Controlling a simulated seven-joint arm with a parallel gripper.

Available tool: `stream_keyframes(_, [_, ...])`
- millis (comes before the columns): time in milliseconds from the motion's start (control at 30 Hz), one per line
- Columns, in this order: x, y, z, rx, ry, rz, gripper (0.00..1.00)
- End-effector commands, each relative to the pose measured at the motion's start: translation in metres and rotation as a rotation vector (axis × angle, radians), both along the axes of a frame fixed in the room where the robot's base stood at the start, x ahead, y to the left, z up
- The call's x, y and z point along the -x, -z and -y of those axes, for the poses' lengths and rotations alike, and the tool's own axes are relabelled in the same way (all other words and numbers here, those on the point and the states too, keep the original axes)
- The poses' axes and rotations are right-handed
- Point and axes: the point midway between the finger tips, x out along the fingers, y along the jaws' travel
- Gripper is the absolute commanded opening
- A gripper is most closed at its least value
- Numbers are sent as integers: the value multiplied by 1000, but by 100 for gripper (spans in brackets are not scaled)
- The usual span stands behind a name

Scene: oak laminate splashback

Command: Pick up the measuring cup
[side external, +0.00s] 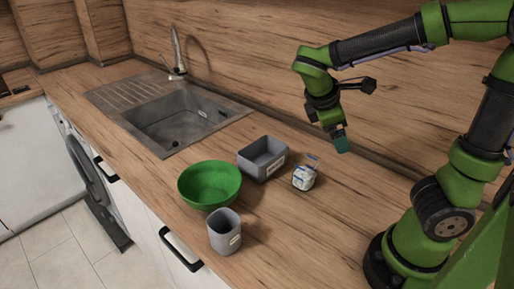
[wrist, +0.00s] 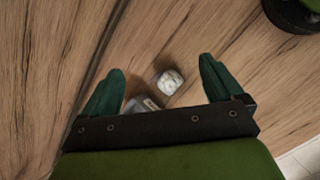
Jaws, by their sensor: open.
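My gripper (side external: 342,144) is open and empty, above the counter to the upper right of a small white container with blue markings (side external: 304,177). In the wrist view, that container (wrist: 169,82) shows between the two spread green fingers of my gripper (wrist: 161,66), below them and not touched.
A grey rectangular tub (side external: 262,160) stands left of the white container; part of it shows in the wrist view (wrist: 143,104). A green bowl (side external: 209,185) is beside the tub. A sink (side external: 177,116) with a tap lies farther back. The wooden splashback (side external: 250,70) rises behind.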

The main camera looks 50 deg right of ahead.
Motion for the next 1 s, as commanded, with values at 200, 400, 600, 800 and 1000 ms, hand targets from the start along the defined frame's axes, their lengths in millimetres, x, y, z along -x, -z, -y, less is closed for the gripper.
stream_keyframes(200, [-28,-22,21,395,-282,-313,94])
stream_keyframes(400, [-50,-52,18,655,-405,-490,94])
stream_keyframes(600, [-69,-84,2,889,-475,-628,94])
stream_keyframes(800, [-72,-54,-1,937,-482,-667,94])
stream_keyframes(1000, [-72,0,0,934,-482,-666,94])
